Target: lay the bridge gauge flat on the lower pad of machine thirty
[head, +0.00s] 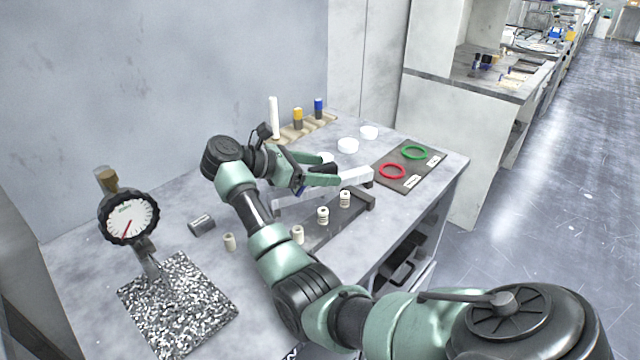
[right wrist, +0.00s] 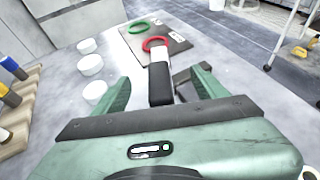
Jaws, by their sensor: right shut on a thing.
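The bridge gauge (head: 355,178) looks like a pale grey bar, level just above or at the bench top; I cannot tell if it touches. In the right wrist view the bar (right wrist: 155,56) runs away from me between the fingers (right wrist: 160,92), with a dark section close to the gripper. The near part is partly hidden by the gripper. My left gripper is out of view. I cannot make out machine thirty or its lower pad.
A dial gauge (head: 130,218) stands on a speckled plate (head: 205,290) at left. A dark rack (head: 330,228) with pale spools lies close to the gripper. A dark mat (head: 400,183) holds red and green rings. White discs (head: 348,146) and a bottle rack (head: 290,132) stand behind.

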